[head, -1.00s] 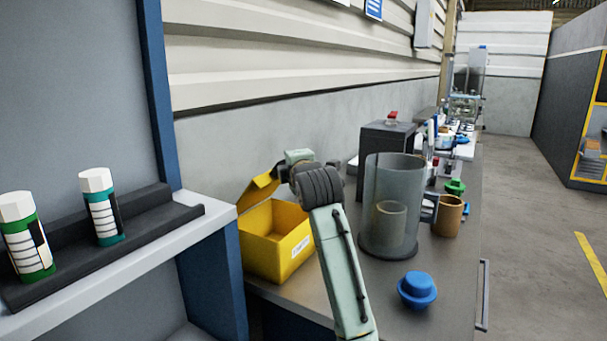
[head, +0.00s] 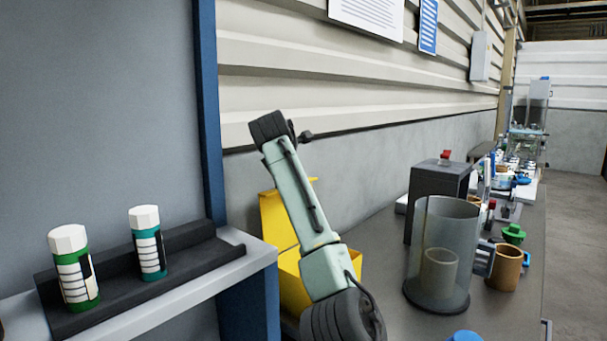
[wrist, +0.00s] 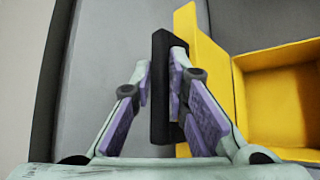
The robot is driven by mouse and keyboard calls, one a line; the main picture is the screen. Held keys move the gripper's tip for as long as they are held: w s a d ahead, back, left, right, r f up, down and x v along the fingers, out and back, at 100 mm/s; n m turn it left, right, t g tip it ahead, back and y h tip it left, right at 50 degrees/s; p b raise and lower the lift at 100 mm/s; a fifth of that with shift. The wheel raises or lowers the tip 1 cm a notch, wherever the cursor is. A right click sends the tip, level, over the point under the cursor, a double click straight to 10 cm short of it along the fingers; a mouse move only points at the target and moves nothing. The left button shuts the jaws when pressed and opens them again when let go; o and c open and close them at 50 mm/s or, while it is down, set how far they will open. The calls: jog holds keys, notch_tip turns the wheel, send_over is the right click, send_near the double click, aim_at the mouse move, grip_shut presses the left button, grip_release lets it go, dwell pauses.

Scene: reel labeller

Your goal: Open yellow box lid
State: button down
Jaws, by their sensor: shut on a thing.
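The yellow box (head: 348,268) stands on the grey bench in the head view, partly hidden behind my arm. Its yellow lid (head: 275,222) stands raised at the box's back left. In the wrist view the open box (wrist: 243,100) is at the right and its inside looks empty. The raised lid (wrist: 207,65) is seen nearly edge-on there. A black bar (wrist: 159,115) lies along the lid's left side, like a handle. My gripper (wrist: 162,82) is shut on this bar, one finger on each side. The gripper is not clearly visible in the head view.
A clear cylinder (head: 425,225) holding a smaller cup, a brown mug (head: 507,268) and a dark box (head: 438,185) stand right of the yellow box. Two labelled bottles (head: 73,265) (head: 147,243) stand on a shelf at left. The wall is close behind.

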jog(key=shift+w+a+f, duration=0.15)
jog(key=shift+w+a, duration=0.15)
jog(key=shift+a, duration=0.05)
jog(key=c, duration=1.6)
grip_release()
jog(key=v, duration=1.2)
jog(key=shift+w+a, duration=0.1)
